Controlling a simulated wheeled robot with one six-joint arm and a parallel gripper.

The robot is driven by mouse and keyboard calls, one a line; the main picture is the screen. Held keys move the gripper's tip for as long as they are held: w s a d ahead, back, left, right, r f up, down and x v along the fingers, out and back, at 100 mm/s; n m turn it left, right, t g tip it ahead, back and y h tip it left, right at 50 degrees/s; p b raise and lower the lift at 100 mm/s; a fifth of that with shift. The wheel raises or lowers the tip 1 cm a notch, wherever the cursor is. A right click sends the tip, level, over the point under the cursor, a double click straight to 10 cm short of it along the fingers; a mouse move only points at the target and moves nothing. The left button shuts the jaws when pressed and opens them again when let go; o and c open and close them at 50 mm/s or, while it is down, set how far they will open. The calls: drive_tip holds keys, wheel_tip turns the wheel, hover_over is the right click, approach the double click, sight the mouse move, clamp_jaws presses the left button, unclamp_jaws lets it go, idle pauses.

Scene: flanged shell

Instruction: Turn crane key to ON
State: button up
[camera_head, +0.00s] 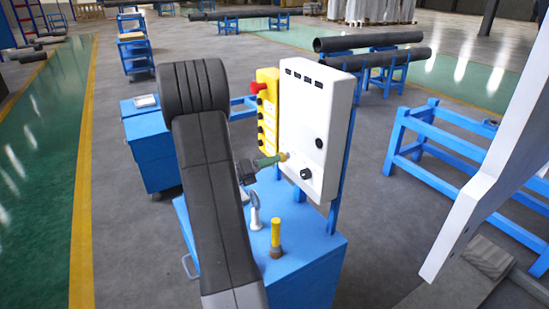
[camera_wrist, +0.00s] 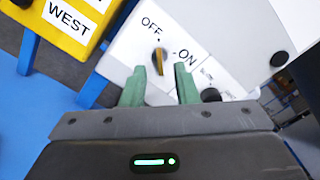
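The crane key (camera_wrist: 158,57) is a small dark round switch with a brass-coloured grip on the white control panel (camera_head: 313,108). The grip looks roughly upright in that view, between the two labels. My gripper (camera_wrist: 159,68) is open, with one green finger on each side of the key and visible gaps to it.
A black knob (camera_head: 306,174) sits right of my gripper, and another (camera_head: 319,143) higher up. A yellow button box (camera_head: 267,110) with a red button stands left of the panel. Below is a blue cabinet (camera_head: 309,262) with a yellow-topped post (camera_head: 276,234).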

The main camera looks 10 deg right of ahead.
drive_tip(key=shift+x, duration=0.95)
clamp_jaws()
